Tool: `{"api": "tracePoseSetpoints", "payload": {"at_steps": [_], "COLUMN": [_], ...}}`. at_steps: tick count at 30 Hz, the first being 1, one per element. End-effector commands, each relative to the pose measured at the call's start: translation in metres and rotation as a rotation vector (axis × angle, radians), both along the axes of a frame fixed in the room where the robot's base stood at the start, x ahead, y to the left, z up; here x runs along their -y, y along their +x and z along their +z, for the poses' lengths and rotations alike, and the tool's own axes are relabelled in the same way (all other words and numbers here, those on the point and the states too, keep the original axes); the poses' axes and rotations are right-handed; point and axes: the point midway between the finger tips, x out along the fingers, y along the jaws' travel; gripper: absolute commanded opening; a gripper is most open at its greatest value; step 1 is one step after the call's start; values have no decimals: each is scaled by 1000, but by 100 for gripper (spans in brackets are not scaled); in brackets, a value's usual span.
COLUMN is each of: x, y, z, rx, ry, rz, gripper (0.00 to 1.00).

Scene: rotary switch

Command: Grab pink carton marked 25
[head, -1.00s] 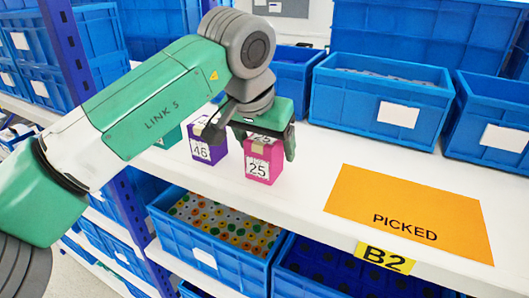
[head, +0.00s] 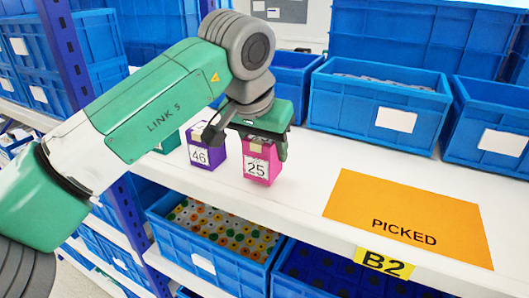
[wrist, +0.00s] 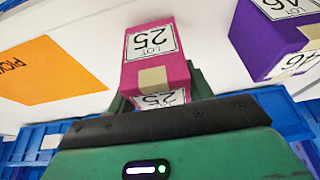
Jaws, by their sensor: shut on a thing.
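The pink carton (head: 262,168) marked 25 stands upright on the white shelf. My gripper (head: 250,140) is over it from above, with its fingers shut on the carton's upper part. In the wrist view the pink carton (wrist: 155,65) lies straight ahead of the gripper's green palm, its 25 label showing. I see no gap between the carton's base and the shelf. The fingertips are partly hidden in both views.
A purple carton (head: 205,158) marked 46 stands close on the left, with a green one (head: 169,142) partly hidden behind the arm. An orange PICKED mat (head: 405,205) lies clear on the right. Blue bins (head: 382,100) line the back.

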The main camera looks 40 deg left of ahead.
Motion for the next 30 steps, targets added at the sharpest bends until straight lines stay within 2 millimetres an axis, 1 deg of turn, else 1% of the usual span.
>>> {"api": "tracePoseSetpoints", "payload": {"at_steps": [4, 5, 6, 9, 11, 18, 21, 25, 30], "x": [1, 1, 3, 11, 16, 40, 47, 53, 56], "y": [1, -2, -11, -33, -46, -108, -128, -144, -150], "z": [20, 22, 19, 21, 22, 29, 32, 36, 37], "rx": [2, 1, 0, 0, 1, 2, 2, 1, 0], "ry": [-1, -3, -1, -1, 0, 1, 1, 1, 1], "rz": [-1, -1, -2, -1, -2, -2, -1, 0, 0], "gripper": [25, 25, 25, 25, 25, 25, 25, 25, 25]}}
